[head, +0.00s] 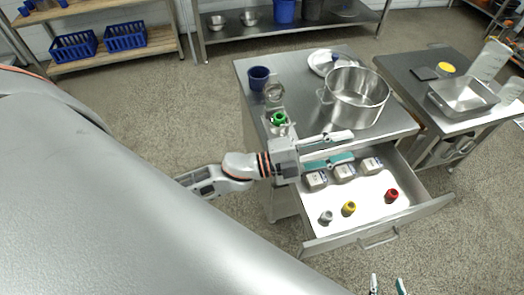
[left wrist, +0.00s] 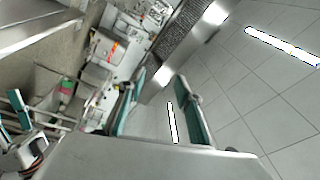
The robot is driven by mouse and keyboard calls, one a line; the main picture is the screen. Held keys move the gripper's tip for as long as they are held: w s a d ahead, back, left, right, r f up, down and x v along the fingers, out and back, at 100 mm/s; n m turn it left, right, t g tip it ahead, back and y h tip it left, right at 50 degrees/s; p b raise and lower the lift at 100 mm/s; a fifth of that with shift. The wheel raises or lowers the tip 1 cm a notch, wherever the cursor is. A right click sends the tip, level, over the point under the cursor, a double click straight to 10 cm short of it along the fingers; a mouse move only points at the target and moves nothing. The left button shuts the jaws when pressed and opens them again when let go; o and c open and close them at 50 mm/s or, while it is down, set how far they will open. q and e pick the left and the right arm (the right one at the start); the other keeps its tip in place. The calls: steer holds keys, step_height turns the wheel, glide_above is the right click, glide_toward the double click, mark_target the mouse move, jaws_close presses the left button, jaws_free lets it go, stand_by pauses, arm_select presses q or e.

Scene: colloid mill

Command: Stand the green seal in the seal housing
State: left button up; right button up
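The green seal (head: 278,118) sits at a small steel fitting (head: 280,130), seemingly the seal housing, on the near left part of the steel table. It looks upright, but its depth in the fitting cannot be told. My left gripper (head: 328,150) is open and empty, with fingers spread above the table's front edge and the drawer, right of the green seal and apart from it. Its fingers also show apart in the left wrist view (left wrist: 158,105). My right gripper (head: 387,286) shows only its fingertips at the bottom edge, apart with nothing between them.
The open drawer (head: 410,205) holds a grey seal (head: 326,217), a yellow seal (head: 348,209), a red seal (head: 391,195) and labelled containers (head: 344,172). A large steel pot (head: 356,97) and a blue cup (head: 259,77) stand on the table. A side table (head: 425,90) is at right.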

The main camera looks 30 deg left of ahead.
arm_select(q)
steer(key=s+a+f+n+t+y, duration=0.1)
steer(key=s+a+f+n+y, duration=0.1)
steer(key=a+f+n+y, duration=0.45)
steer(key=s+a+f+n+y, duration=0.3)
steer(key=f+n, duration=0.5)
steer(key=f, duration=0.1)
steer(key=s+a+f+n+g+y, duration=0.2)
steer(key=s+a+f+n+g, duration=0.1)
steer(key=s+f, duration=0.6)
step_height(320, 180, down, 2)
steer(key=shift+s+a+n+y, duration=0.15)
steer(key=shift+s+n+y, duration=0.25)
steer(key=shift+n, duration=0.35)
